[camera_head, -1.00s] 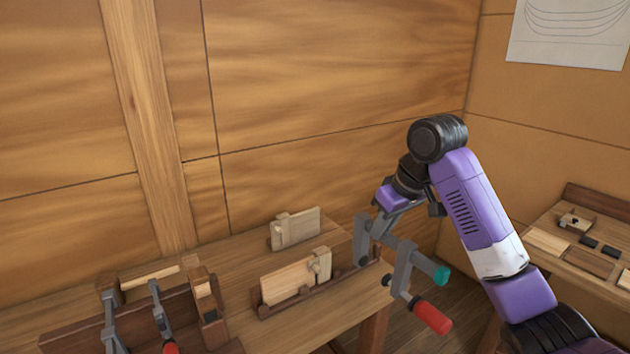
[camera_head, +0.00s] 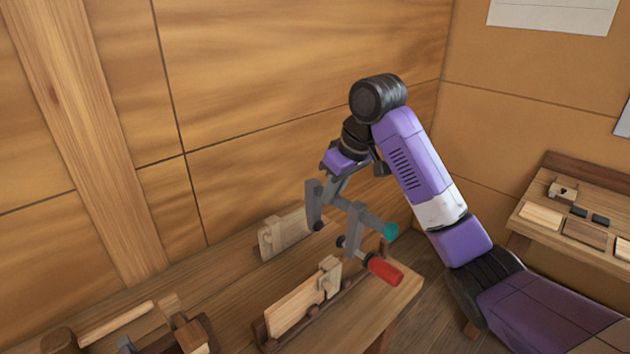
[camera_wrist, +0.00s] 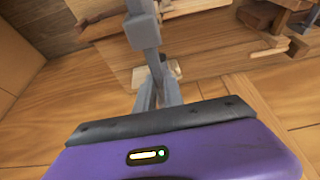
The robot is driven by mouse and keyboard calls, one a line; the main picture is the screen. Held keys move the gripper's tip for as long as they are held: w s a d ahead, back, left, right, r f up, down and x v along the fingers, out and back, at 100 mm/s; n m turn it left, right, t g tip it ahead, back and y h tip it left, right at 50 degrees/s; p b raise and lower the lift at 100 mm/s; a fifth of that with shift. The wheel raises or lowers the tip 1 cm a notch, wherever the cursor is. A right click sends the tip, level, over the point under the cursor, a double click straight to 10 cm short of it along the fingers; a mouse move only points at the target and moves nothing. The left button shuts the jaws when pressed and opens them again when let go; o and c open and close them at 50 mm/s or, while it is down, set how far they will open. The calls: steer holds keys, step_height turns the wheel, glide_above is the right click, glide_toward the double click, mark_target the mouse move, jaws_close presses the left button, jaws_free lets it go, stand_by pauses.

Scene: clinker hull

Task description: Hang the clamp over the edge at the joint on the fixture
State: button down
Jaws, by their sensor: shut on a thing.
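My gripper (camera_head: 340,180) is shut on a grey clamp (camera_head: 352,212) with a red handle and a teal end. It holds the clamp in the air above the right end of the bench. The wrist view shows the clamp's grey bar (camera_wrist: 143,28) in front of my fingers (camera_wrist: 158,95). The fixture (camera_head: 300,306), light boards in a dark wooden base with a small block at the joint, stands on the bench below and left of the clamp. A second boarded piece (camera_head: 284,232) stands farther back, partly behind the clamp. I cannot tell any contact between clamp and boards.
The wooden bench (camera_head: 225,285) has bare room left of the fixture. A wooden rack (camera_head: 185,335) is at the lower left, cut off by the frame. A side shelf (camera_head: 590,252) with small blocks is at right. A panelled wall stands behind.

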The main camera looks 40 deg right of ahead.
steer(key=shift+w+f, duration=0.15)
steer(key=shift+w, duration=0.15)
glide_above(329, 262)
steer(key=shift+f, duration=3.55)
step_height(329, 262, down, 7)
steer(key=b, duration=0.7)
steer(key=shift+f+b, duration=0.65)
steer(key=shift+f, duration=1.6)
steer(key=shift+f, duration=0.15)
steer(key=shift+s+f+p, duration=0.1)
steer(key=shift+s+p, duration=0.35)
steer(key=c, duration=1.4)
jaws_free()
steer(key=shift+o, duration=0.2)
steer(key=shift+s+f, duration=0.1)
steer(key=shift+f, duration=0.05)
